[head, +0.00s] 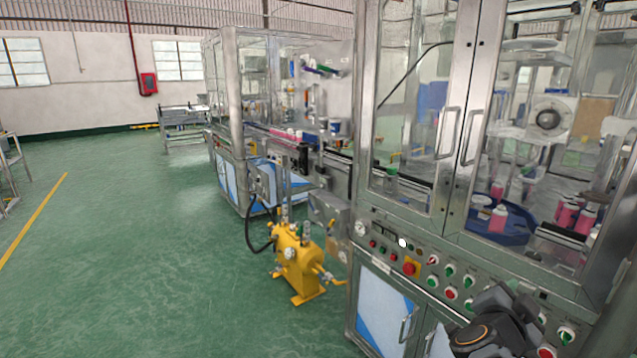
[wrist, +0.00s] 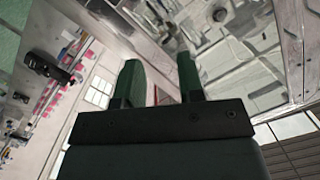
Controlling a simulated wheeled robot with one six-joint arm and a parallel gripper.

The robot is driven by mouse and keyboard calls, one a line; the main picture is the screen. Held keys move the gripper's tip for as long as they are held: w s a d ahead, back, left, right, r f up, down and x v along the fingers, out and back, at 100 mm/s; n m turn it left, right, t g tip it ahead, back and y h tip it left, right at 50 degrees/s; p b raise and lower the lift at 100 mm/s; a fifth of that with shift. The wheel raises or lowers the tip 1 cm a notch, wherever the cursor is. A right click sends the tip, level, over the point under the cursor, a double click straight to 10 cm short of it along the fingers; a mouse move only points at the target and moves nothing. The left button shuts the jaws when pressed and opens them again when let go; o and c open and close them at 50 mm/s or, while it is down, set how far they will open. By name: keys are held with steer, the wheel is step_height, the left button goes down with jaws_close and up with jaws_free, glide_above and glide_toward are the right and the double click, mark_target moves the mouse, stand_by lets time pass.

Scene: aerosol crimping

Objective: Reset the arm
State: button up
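My gripper (wrist: 159,68) shows in the wrist view with its two green fingers apart and nothing between them. In the head view, part of my dark arm with an orange ring shows at the bottom right, in front of the control panel (head: 462,262) of the near machine; it hides some of the panel's lower right part. I cannot make out the gripper fingers in the head view. The wrist view is tilted, with machine glass and metal frames beyond the fingers.
The near glass-doored machine (head: 411,183) fills the right side, with pink bottles (head: 497,218) inside. A yellow pump unit (head: 300,262) stands on the floor beside it. A second machine (head: 230,110) stands farther back. Green floor (head: 130,260) is clear at the left.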

steer(key=w+a+f+n+g+y+p, duration=0.1)
steer(key=a+f+n+y, duration=0.2)
steer(key=a+n+y, duration=0.3)
steer(key=w+a+f+n+y+p, duration=0.1)
steer(key=a+f+n+y, duration=0.3)
steer(key=a+y, duration=0.3)
steer(key=s+a+r+n+g+p, duration=0.2)
steer(key=s+a+n+g+p, duration=0.2)
steer(key=a, duration=0.5)
steer(key=s+n+g, duration=0.2)
steer(key=s, duration=0.1)
steer(key=shift+s+n+y, duration=0.2)
steer(key=shift+n+y, duration=0.1)
steer(key=shift+n, duration=0.1)
steer(key=shift+d, duration=0.1)
